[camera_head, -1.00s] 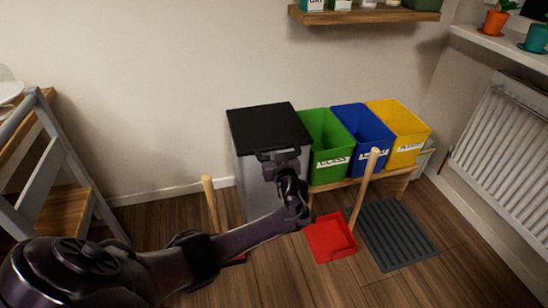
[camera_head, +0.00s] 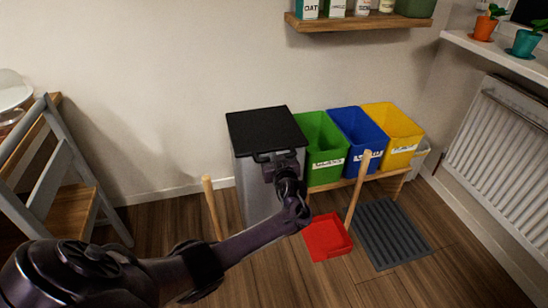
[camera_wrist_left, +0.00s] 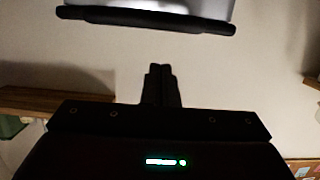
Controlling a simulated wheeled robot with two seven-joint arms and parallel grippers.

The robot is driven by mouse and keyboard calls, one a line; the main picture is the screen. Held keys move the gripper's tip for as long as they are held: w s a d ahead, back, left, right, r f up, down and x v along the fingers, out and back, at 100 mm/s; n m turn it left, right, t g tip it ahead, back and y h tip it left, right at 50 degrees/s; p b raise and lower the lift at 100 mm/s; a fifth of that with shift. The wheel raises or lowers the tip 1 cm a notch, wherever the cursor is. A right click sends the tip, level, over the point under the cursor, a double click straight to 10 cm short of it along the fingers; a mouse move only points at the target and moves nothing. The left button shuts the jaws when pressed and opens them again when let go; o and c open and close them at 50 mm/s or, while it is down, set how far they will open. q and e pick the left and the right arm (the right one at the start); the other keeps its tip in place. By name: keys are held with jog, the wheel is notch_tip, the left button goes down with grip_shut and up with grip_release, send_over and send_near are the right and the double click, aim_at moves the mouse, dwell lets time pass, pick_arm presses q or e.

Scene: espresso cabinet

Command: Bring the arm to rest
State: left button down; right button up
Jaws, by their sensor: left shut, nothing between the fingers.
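My left arm reaches in from the lower left of the head view. Its gripper (camera_head: 277,158) is at the front upper edge of the grey bin with a black lid (camera_head: 266,128), overlapping it in the picture. Whether it touches the bin cannot be told. In the wrist view the two fingers (camera_wrist_left: 161,72) are together, with nothing between them. A dark bar under a pale panel (camera_wrist_left: 145,20) shows beyond them. My right gripper is in neither view.
Green (camera_head: 322,150), blue (camera_head: 358,138) and yellow (camera_head: 393,130) bins stand on a low wooden stand right of the grey bin. A red dustpan (camera_head: 326,238) and a dark ribbed mat (camera_head: 392,234) lie on the floor. A wooden chair-like frame (camera_head: 60,180) stands left, a radiator (camera_head: 500,140) right.

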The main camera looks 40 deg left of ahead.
pick_arm(q)
jog(key=s+d+f, duration=0.4)
jog(key=shift+f, duration=0.25)
